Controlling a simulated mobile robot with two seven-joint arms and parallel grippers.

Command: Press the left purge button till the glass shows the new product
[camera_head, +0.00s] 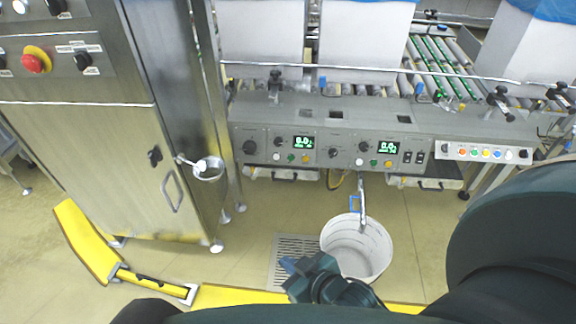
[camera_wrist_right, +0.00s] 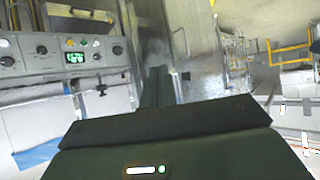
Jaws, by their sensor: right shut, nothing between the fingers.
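The filler's front panel (camera_head: 320,130) carries a left display (camera_head: 303,143) reading about 0.0. The right display (camera_head: 389,148) has a similar button group. My right gripper (camera_head: 290,266) is shut and empty, low before the panel, apart from the buttons. It also shows in the right wrist view (camera_wrist_right: 156,82). My left gripper is out of view.
A steel cabinet (camera_head: 100,170) with a red emergency knob (camera_head: 37,59) stands at left. A small cup holder (camera_head: 207,169) juts from its side. A coloured button strip (camera_head: 485,153) is at right. Yellow floor barriers (camera_head: 85,240) lie in front, beside a floor drain (camera_head: 293,258).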

